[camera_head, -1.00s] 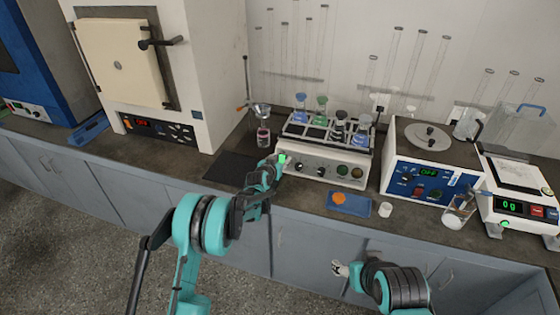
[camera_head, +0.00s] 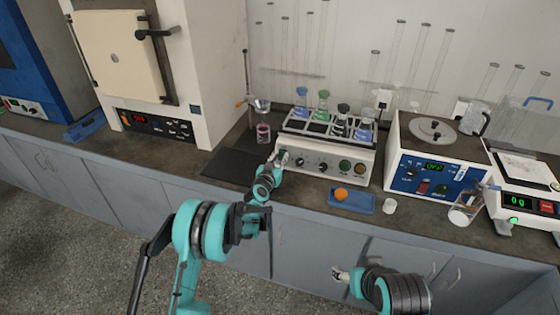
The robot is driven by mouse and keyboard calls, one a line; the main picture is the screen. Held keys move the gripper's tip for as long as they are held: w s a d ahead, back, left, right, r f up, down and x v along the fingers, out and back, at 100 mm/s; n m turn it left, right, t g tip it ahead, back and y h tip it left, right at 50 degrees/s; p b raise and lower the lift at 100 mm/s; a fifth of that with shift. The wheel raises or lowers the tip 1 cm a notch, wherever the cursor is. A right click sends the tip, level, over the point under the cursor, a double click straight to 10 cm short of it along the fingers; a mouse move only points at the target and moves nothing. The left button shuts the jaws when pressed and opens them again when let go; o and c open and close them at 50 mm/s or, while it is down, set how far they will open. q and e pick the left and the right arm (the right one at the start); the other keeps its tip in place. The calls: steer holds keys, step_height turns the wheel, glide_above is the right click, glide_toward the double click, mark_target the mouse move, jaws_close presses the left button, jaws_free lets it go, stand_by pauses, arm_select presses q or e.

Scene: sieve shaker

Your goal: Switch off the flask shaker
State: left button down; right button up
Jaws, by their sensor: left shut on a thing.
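The flask shaker (camera_head: 326,164) stands on the bench, with several flasks held upright on its top rack. Its front panel has dark knobs (camera_head: 311,164) and a green button (camera_head: 344,167). My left gripper (camera_head: 280,160) is at the left end of this panel and is shut on the control there. The fingers hide most of that control, and no green light shows at it. My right gripper (camera_head: 341,273) hangs low in front of the cabinets, empty-looking and apart from the shaker; its jaw opening is too small to judge.
A blue tray (camera_head: 364,206) with an orange item and a small white cup (camera_head: 389,206) lie in front of the shaker. A dark mat (camera_head: 226,163) lies left, near the furnace (camera_head: 203,60).

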stand_by(0.3)
arm_select(q)
steer(key=c, duration=1.3)
jaws_free()
steer(key=v, duration=1.2)
